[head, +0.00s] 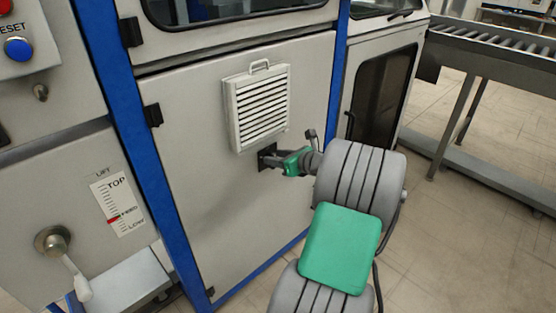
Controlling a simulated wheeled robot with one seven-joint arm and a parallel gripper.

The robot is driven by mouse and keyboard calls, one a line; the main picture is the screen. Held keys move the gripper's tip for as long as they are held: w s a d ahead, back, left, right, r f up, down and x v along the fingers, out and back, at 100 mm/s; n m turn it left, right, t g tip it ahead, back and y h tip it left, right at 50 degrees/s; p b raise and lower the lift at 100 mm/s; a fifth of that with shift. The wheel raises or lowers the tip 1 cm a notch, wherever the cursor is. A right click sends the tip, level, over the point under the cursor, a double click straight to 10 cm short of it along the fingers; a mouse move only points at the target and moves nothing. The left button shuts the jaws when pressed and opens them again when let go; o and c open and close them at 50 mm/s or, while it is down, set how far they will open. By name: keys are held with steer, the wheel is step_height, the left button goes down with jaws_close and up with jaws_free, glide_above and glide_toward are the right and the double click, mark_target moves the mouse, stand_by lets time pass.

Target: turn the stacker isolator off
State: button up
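My gripper (271,160) reaches to the grey cabinet door (210,185), just below the louvred vent. A small dark square part (266,150) shows on the door at the gripper's tip; it may be the isolator, but its handle and setting cannot be made out. The gripper's fingers look dark and are at or very close to this part. I cannot tell whether they touch it or how far apart they are. My arm comes in from the lower right.
The louvred vent (260,105) with a top handle juts out just above my gripper. Blue frame posts (135,135) edge the door. At left are a lift lever (72,268), its scale (118,203) and a blue reset button (18,49). A roller conveyor (490,50) stands at right; floor between is clear.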

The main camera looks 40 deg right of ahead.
steer(key=shift+c, duration=0.5)
jaws_close()
steer(key=shift+d, duration=0.25)
steer(key=shift+a, duration=0.15)
